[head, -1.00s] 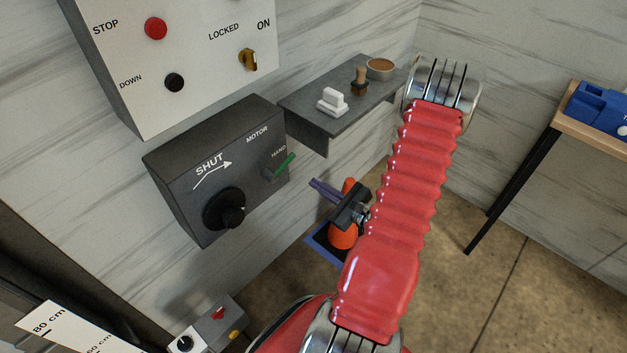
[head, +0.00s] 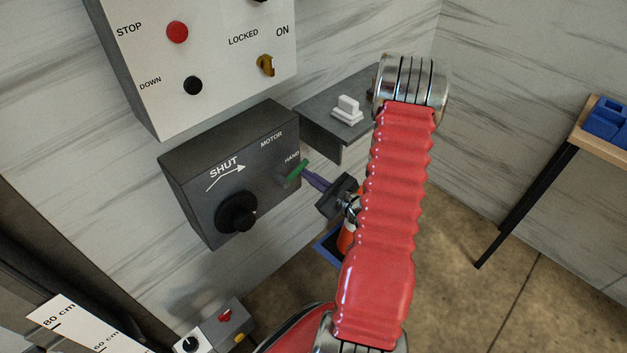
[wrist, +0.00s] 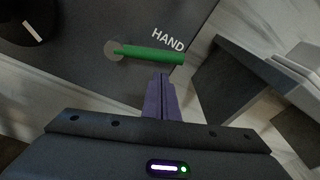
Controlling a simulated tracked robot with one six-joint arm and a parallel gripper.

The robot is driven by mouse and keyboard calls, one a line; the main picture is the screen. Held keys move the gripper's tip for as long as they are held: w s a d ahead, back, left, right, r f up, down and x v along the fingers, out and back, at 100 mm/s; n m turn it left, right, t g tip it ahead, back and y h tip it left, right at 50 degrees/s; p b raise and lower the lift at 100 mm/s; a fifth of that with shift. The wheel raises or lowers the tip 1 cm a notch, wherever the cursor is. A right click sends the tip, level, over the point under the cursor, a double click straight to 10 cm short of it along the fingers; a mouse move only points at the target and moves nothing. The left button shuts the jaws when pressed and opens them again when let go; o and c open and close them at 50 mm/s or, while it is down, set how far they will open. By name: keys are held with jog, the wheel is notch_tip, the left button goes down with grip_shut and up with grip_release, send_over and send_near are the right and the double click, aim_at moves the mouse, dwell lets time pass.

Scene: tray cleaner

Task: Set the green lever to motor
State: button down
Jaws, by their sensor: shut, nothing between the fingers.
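The green lever (head: 297,170) is on the right part of the dark grey control box (head: 190,172), and it points at the HAND label. The MOTOR label (head: 271,139) is printed above and left of it. In the wrist view the lever (wrist: 155,55) lies nearly level, its pivot at the left and its tip under HAND. My gripper (head: 308,176) has its purple fingers shut and empty. In the wrist view the fingertips (wrist: 161,78) are just below the lever, near its middle. I cannot tell whether they touch it.
A black knob (head: 236,213) marked SHUT is at the box's lower left. A white panel (head: 215,85) with buttons and a yellow switch hangs above. A grey shelf (head: 318,122) with a white block (head: 347,110) juts out to the right.

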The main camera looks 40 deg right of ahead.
jog(key=shift+s+a+r, duration=0.15)
jog(key=shift+a+r, duration=0.1)
jog(key=shift+r, duration=0.5)
jog(key=shift+s+d, duration=0.1)
jog(key=shift+d, duration=0.05)
